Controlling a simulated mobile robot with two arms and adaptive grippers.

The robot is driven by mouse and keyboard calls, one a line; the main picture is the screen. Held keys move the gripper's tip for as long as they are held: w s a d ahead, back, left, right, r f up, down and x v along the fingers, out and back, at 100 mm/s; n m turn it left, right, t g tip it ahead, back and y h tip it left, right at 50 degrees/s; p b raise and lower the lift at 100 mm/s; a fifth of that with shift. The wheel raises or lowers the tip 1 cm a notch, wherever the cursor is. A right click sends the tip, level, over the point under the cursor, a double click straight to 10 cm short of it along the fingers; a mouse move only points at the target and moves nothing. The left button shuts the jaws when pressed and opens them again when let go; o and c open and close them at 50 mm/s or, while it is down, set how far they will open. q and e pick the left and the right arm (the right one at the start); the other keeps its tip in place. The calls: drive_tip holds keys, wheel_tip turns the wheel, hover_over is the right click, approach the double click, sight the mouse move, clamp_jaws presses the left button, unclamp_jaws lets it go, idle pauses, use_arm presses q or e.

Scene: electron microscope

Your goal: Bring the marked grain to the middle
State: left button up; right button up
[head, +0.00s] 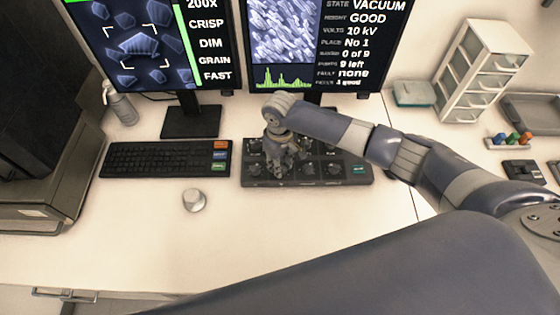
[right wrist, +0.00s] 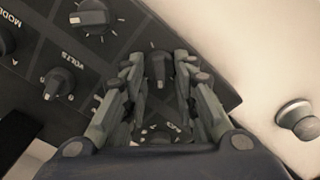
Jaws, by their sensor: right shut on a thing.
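The left monitor (head: 183,120) shows grey angular grains on dark blue, with white corner brackets around a large grain (head: 138,44). The top of this screen is cut off. My right gripper (head: 282,172) reaches down onto the dark control panel (head: 330,176). In the right wrist view its fingers stand on either side of a black knob (right wrist: 158,68), shut on it. The knob's label is hidden or unreadable. My left gripper is not in view.
The right monitor (head: 285,35) shows a grain texture and status text. A keyboard (head: 165,159) lies left of the panel, with a round silver knob (head: 194,200) in front. A white drawer unit (head: 475,70) stands at back right.

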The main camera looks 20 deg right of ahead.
idle(0.3)
drive_tip(key=o, duration=1)
wheel_tip(320, 180, up, 12)
idle(1.2)
